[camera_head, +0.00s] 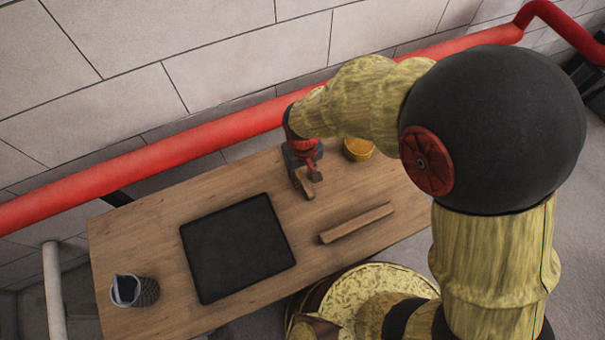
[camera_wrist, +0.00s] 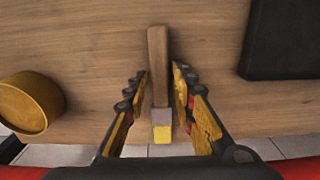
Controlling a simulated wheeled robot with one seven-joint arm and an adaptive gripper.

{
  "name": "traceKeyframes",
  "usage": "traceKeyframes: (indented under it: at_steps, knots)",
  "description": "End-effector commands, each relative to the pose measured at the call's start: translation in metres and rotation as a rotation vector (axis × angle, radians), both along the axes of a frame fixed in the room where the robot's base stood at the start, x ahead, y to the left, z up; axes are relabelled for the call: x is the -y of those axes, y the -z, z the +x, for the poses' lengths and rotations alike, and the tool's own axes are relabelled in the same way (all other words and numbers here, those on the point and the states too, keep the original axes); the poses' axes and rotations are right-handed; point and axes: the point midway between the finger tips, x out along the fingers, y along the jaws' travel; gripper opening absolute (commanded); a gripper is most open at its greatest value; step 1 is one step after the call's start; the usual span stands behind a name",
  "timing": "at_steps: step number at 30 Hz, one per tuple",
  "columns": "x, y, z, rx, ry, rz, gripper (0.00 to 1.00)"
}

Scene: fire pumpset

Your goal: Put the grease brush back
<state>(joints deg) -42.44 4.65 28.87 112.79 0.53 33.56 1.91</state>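The grease brush (camera_wrist: 158,65) has a wooden handle, a grey metal collar and yellow bristles. In the wrist view it lies between the two fingers of my gripper (camera_wrist: 159,76), with the handle pointing up the picture. A gap shows on each side of the handle, so my gripper is open around it. In the head view my gripper (camera_head: 302,160) points down over the far side of the table, and part of the brush handle (camera_head: 304,183) shows below it. The bristles are hidden there.
The wooden table (camera_head: 150,235) bears a black mat (camera_head: 238,247), a mesh cup (camera_head: 146,291) with something dark inside, a wooden bar (camera_head: 357,223) and a round yellow tin (camera_head: 358,149). A red pipe (camera_head: 165,155) runs along the wall behind the table.

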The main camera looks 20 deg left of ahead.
Motion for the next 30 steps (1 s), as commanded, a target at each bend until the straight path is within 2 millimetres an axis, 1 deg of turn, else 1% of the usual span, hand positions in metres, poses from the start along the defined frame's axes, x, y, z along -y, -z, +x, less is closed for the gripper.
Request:
traceKeyframes:
  at_steps: [1,4,12,16,20,24,30]
  knots:
    - [0.000,0.000,0.000,0.000,0.000,0.000,0.30]
    - [0.000,0.000,0.000,0.000,0.000,0.000,0.36]
    - [0.000,0.000,0.000,0.000,0.000,0.000,0.36]
    - [0.000,-0.008,0.000,0.002,0.000,0.001,0.36]
    - [0.000,-0.029,0.001,0.002,0.000,0.002,0.36]
    - [0.000,-0.059,0.001,0.003,0.000,0.003,0.36]
    - [0.000,-0.097,0.001,0.002,0.000,0.002,0.36]
